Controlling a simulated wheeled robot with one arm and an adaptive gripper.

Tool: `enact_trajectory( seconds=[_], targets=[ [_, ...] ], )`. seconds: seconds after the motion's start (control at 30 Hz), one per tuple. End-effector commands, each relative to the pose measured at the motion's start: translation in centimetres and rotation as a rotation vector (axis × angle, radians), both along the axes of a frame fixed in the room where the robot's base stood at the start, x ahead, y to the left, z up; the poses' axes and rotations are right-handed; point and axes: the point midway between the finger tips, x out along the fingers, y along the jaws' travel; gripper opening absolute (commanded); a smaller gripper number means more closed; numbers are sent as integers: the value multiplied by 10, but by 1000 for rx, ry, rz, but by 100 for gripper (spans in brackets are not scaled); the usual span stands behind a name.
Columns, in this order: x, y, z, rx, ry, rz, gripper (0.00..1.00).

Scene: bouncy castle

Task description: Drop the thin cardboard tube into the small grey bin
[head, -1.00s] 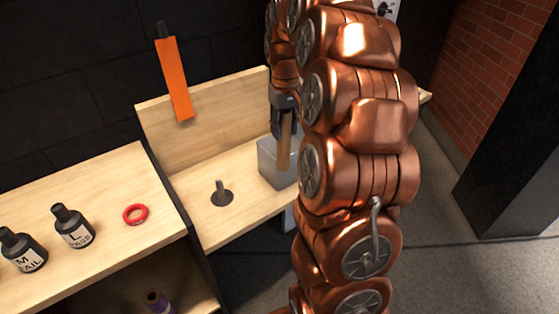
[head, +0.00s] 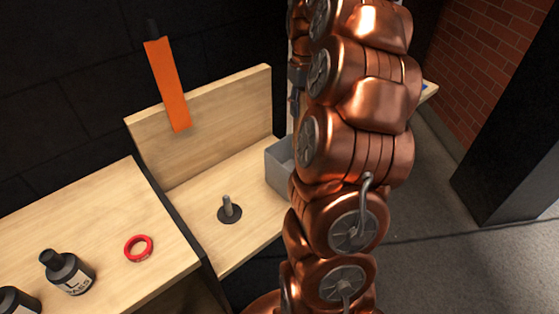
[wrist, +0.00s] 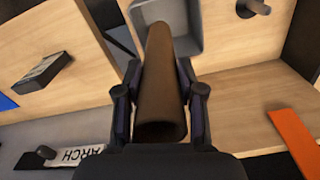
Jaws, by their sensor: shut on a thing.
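The small grey bin (head: 279,166) stands on the wooden bench in the head view, its right part hidden by my arm. The thin cardboard tube (wrist: 161,85) is brown and shows in the wrist view, running lengthwise between the fingers. My gripper (wrist: 160,100) is shut on it. The tube's far end overlaps the opening of the bin, which shows at the top of the wrist view (wrist: 187,46). I cannot tell whether that end is above the rim or inside. In the head view my arm hides the tube and most of the gripper.
A peg on a round base (head: 229,211) stands left of the bin. A red ring (head: 138,248) and dark bottles (head: 68,271) are on the left bench. An orange strip (head: 168,87) is at the back panel. A dark labelled block (wrist: 42,73) shows in the wrist view.

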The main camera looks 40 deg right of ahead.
Motion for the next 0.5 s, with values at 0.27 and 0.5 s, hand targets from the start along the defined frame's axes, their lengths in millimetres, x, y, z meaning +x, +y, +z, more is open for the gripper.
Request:
enact_trajectory(
  seconds=[0.27,0.5],
  targets=[
    [0,0,-9,0,-1,-1,9],
    [-1,1,-34,3,3,0,9]
  ],
)
